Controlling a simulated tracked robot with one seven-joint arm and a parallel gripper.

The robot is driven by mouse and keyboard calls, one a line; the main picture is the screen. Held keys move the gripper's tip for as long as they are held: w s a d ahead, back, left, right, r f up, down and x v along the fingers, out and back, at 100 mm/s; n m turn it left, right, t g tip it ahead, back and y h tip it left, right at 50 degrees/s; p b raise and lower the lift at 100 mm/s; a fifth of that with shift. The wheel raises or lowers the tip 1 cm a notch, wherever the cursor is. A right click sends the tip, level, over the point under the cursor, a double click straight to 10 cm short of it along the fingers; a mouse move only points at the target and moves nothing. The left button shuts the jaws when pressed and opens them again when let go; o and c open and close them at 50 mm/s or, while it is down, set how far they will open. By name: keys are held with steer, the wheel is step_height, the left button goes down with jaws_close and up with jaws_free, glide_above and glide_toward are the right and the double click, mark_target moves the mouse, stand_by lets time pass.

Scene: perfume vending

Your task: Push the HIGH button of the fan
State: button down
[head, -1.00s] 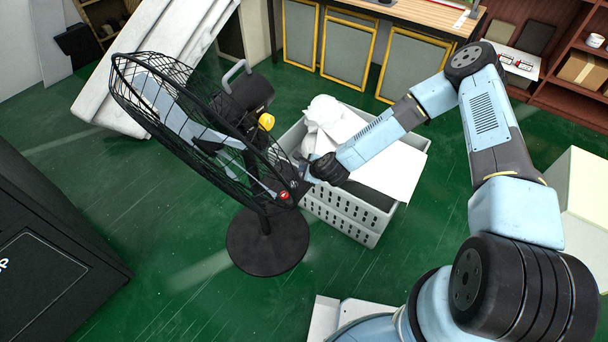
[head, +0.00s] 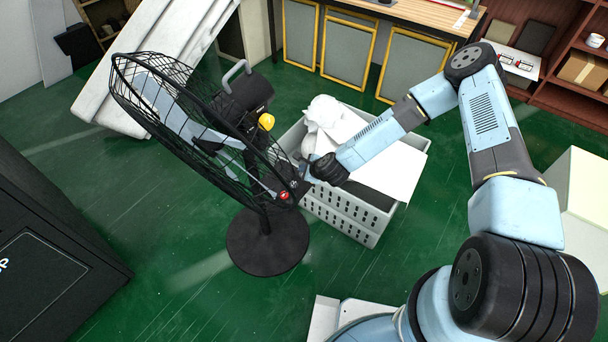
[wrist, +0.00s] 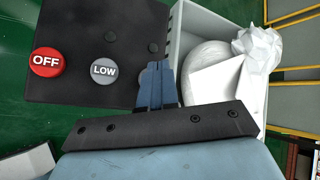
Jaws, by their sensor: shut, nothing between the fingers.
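The black fan (head: 200,125) stands on a round base in the head view, its caged head tilted. Its dark control box (wrist: 100,40) fills the upper left of the wrist view. A red OFF button (wrist: 46,62) and a grey LOW button (wrist: 104,71) face the camera. The red button also shows in the head view (head: 284,195). My gripper (wrist: 157,66) is shut and empty, its blue fingertips over the right edge of the box, to the right of LOW. No button labelled HIGH is visible; the fingers cover that part. Contact with the box cannot be told.
A light grey crate (head: 345,222) with white crumpled and flat items stands right behind my gripper. A white slanted panel (head: 120,100) leans behind the fan. A black cabinet (head: 50,250) is at the left. Green floor is open around the fan base.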

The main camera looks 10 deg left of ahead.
steer(key=shift+f, duration=0.7)
stand_by(0.8)
steer(key=shift+r, duration=0.9)
steer(key=shift+r, duration=0.1)
steer(key=shift+r, duration=2.4)
steer(key=shift+w, duration=0.1)
